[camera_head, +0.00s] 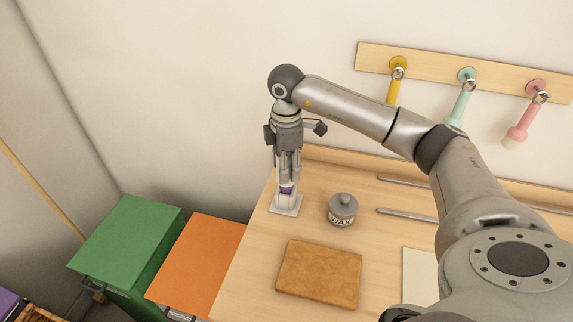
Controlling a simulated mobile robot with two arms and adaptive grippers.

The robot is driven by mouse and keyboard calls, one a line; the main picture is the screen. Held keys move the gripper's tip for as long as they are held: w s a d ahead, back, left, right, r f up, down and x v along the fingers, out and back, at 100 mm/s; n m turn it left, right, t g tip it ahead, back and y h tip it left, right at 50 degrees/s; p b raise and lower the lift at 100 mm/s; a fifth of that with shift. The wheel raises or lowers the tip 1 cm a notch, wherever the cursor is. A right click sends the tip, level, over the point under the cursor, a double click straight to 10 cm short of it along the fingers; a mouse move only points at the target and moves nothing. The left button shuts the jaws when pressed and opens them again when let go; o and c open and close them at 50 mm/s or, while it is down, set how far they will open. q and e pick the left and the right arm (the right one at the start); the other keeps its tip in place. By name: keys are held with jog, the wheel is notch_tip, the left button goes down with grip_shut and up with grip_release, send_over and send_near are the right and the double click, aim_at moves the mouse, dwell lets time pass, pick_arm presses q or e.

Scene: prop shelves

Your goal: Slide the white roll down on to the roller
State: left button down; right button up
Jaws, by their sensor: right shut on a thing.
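My right gripper (287,184) points straight down at the left end of the wooden table. Its fingers are shut on a small purple piece (287,190) that shows at the fingertips. Right below the purple is a short white upright part (286,199), standing on a white square base (284,210) on the table. The fingers hide most of what they hold. I cannot tell for sure which part is the white roll and which the roller, or whether the roll is around it. My left gripper is not in view.
A grey lidded WAX jar (343,212) stands just right of the base. A tan board (319,274) lies in front. Metal rods (405,216) lie farther right. Yellow, mint and pink handles hang from a wall rail (437,74). Green (124,242) and orange (197,262) cabinets stand left.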

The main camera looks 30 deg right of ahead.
jog(key=o, duration=1)
jog(key=shift+o, duration=0.2)
jog(key=shift+r, duration=0.1)
notch_tip(320, 180, up, 12)
jog(key=shift+f, duration=0.1)
